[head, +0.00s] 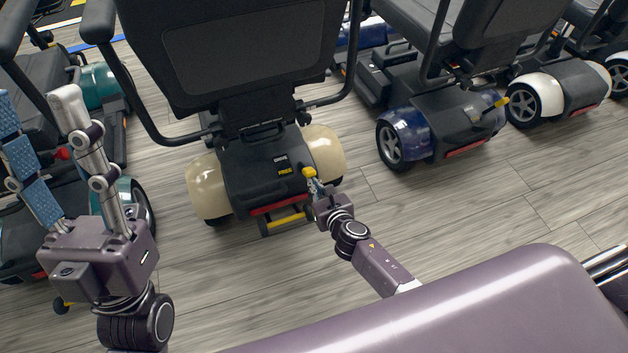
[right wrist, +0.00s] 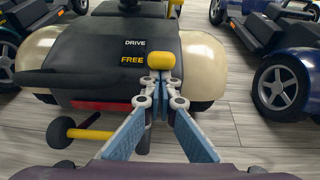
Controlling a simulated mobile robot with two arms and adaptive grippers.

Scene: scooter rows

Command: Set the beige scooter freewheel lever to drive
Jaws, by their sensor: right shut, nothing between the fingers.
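The beige scooter (head: 211,186) stands with its rear towards me, beige fenders on both sides of a black rear cover. The cover carries a DRIVE label above a yellow FREE label. The freewheel lever's yellow knob (head: 309,172) is at the cover's right side, level with FREE; it also shows in the right wrist view (right wrist: 161,61). My right gripper (right wrist: 163,82) is shut and empty, its fingertips right at the knob's near side; I cannot tell whether they touch. My left gripper (head: 36,98) is open and empty at the far left, fingers upward.
A blue scooter (head: 408,133) stands to the right, with a white one (head: 540,97) beyond it. A teal scooter (head: 130,196) stands at the left. A yellow bar (head: 286,219) sits low behind the beige scooter. Bare wood-look floor (head: 470,210) lies at the right.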

